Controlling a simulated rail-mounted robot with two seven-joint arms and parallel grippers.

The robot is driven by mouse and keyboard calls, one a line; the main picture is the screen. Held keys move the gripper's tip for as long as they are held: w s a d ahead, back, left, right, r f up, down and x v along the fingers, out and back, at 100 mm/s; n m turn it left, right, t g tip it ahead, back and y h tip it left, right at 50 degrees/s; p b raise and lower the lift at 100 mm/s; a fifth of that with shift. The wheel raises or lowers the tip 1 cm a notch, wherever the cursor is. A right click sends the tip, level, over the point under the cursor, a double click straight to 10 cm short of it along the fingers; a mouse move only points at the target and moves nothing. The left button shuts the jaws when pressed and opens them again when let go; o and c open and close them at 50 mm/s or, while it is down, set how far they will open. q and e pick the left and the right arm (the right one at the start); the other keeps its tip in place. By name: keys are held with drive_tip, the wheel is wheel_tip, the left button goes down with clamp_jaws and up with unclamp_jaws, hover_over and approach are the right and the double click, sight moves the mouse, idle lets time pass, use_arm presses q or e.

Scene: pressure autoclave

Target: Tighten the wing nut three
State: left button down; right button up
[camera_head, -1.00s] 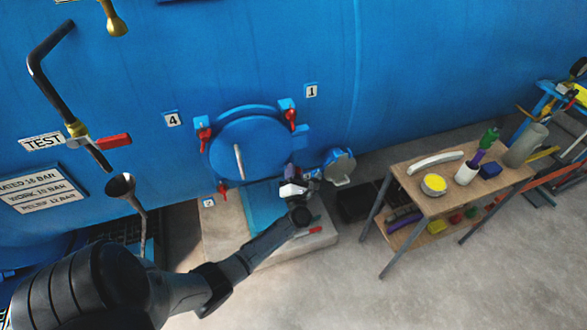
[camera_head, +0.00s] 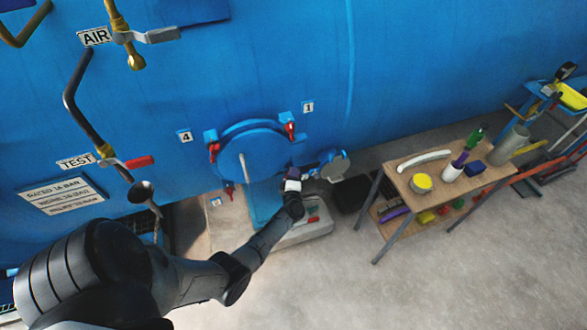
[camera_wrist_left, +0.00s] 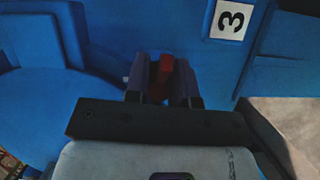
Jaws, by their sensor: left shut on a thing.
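The red wing nut three (camera_wrist_left: 162,78) shows in the left wrist view between my fingers, beside the white label 3 (camera_wrist_left: 231,19). My left gripper (camera_wrist_left: 159,85) is shut on it, with one dark finger on each side. In the head view my left gripper (camera_head: 293,173) reaches the lower right edge of the round blue hatch door (camera_head: 250,155), and it hides wing nut three and its label there. My right gripper is in neither current view.
Other red wing nuts sit at the hatch by label 1 (camera_head: 308,107), label 4 (camera_head: 185,136) and label 2 (camera_head: 216,202). A wooden table (camera_head: 410,205) with containers stands to the right. A valve with a red handle (camera_head: 139,162) is at the left.

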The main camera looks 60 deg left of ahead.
use_arm(q)
drive_tip(key=m+p, duration=0.2)
drive_tip(key=m+g+h+p, duration=0.1)
drive_tip(key=p, duration=0.1)
drive_tip(key=shift+r+m+g, duration=0.15)
drive_tip(key=shift+m+g, duration=0.15)
drive_tip(key=shift+m, duration=0.1)
drive_tip(key=shift+m+g+p, duration=0.6)
drive_tip(key=shift+m+p, duration=0.5)
drive_tip(key=shift+p, duration=0.05)
drive_tip(key=shift+s+f+m+g+h+p, duration=0.1)
drive_tip(key=shift+f+m+g+h+p, duration=0.2)
drive_tip(key=shift+m+p, duration=0.25)
drive_tip(key=shift+s+f+m+g+p, duration=0.1)
drive_tip(key=shift+m+g+p, duration=0.2)
drive_tip(key=shift+m+g, duration=0.75)
drive_tip(key=shift+s+a+f+m+g, duration=0.1)
drive_tip(key=shift+m+g, duration=0.3)
drive_tip(key=shift+m, duration=0.4)
drive_tip(key=shift+s+m+g, duration=0.1)
drive_tip(key=shift+m+g, duration=0.25)
drive_tip(key=shift+m, duration=0.45)
drive_tip(key=c, duration=1)
unclamp_jaws()
drive_tip(key=shift+o, duration=0.2)
